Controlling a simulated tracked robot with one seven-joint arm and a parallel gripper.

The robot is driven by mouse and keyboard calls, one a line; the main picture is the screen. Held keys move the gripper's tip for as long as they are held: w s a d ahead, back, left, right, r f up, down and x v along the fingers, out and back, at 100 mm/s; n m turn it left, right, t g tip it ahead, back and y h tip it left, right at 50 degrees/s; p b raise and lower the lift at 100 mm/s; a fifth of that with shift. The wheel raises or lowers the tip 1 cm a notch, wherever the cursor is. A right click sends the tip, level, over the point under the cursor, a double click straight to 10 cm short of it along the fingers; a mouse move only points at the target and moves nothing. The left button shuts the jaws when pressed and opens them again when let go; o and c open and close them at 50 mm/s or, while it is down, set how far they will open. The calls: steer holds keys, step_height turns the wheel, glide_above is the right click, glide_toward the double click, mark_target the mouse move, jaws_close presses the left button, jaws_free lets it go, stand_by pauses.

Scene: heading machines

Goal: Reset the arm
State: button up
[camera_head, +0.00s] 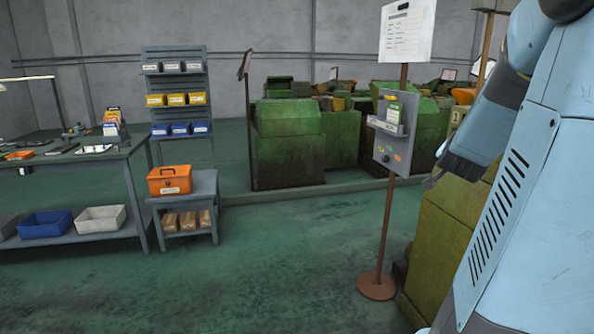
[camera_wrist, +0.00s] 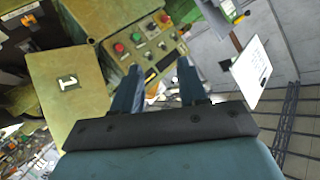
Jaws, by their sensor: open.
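My gripper (camera_wrist: 158,92) shows at the bottom of the wrist view, with its two blue-grey fingers apart and nothing between them. Beyond the fingertips is a green machine's control panel (camera_wrist: 150,48) with red, green and black buttons. In the head view my light-blue arm fills the right side. My gripper shows there only in part (camera_head: 436,172), beside the green machine (camera_head: 437,250) at the right. I cannot tell from these views how far the fingers are from the panel.
A sign stand (camera_head: 385,240) with a paper and a small grey shelf stands left of my arm. A workbench (camera_head: 70,160), a bin rack (camera_head: 178,100) and a low table with an orange box (camera_head: 170,180) are at the left. Green machines (camera_head: 288,145) stand behind. The floor between is clear.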

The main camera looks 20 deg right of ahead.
steer(key=a+n+y, duration=0.5)
steer(key=a+y, duration=0.1)
steer(key=a, duration=0.9)
steer(key=s+a+n+g+y, duration=0.1)
steer(key=s+a+n, duration=0.3)
steer(key=s+a, duration=0.4)
steer(key=s+a+f+n+g+y, duration=0.1)
steer(key=s+a+n+g, duration=0.3)
steer(key=s+a, duration=0.4)
steer(key=a+n+y, duration=0.1)
steer(key=a, duration=0.3)
steer(key=shift+s+a+f+y, duration=0.3)
steer(key=shift+s+a, duration=0.05)
steer(key=shift+a, duration=0.05)
steer(key=shift+d, duration=0.1)
